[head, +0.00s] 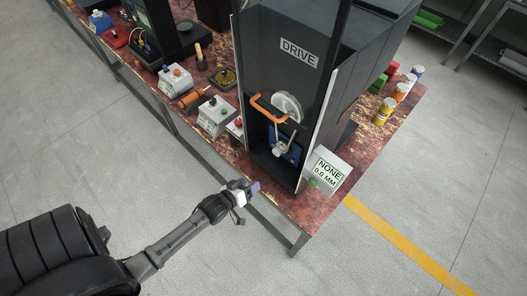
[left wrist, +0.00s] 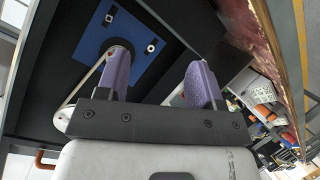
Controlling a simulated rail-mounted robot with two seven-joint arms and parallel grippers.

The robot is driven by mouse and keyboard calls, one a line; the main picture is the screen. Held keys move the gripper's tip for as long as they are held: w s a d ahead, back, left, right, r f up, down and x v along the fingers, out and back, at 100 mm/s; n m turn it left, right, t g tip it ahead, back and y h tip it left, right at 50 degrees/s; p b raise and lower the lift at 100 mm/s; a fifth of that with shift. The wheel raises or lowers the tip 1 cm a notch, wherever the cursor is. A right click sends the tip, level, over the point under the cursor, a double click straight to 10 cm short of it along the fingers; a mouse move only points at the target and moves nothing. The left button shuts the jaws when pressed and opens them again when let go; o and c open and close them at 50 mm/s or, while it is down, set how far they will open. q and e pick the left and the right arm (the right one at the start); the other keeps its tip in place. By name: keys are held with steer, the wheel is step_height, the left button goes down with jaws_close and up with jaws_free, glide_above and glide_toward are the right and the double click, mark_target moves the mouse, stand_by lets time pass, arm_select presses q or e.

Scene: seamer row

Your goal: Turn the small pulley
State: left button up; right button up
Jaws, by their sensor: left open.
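The machine marked DRIVE (head: 299,53) has an open front bay. A large pale disc (head: 289,103) sits high in the bay. Lower, small pale metal parts (head: 279,150) show in front of a blue plate (head: 293,152); which is the small pulley is hard to tell here. In the left wrist view, a round hub with a pale belt (left wrist: 92,82) sits on the blue plate (left wrist: 91,33), partly hidden by a finger. My left gripper (head: 252,188) is open and empty, its purple fingers (left wrist: 160,80) apart before the bay. My right gripper is out of view.
An orange handle (head: 268,107) sticks out across the front of the bay. A display reading NONE 0.0 MM (head: 327,171) with a green button (head: 313,183) stands to the right. Button boxes (head: 215,114) stand to the left, and cans (head: 384,111) at the right.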

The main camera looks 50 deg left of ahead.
mark_target(275, 154)
arm_select(q)
step_height(275, 154, up, 6)
steer(key=w+n+t, duration=0.1)
steer(key=n+t, duration=0.3)
steer(key=t, duration=0.1)
steer(key=shift+n, duration=0.3)
steer(key=w, duration=1.4)
steer(key=shift+a, duration=0.2)
steer(key=c, duration=0.6)
steer(key=shift+c, duration=0.2)
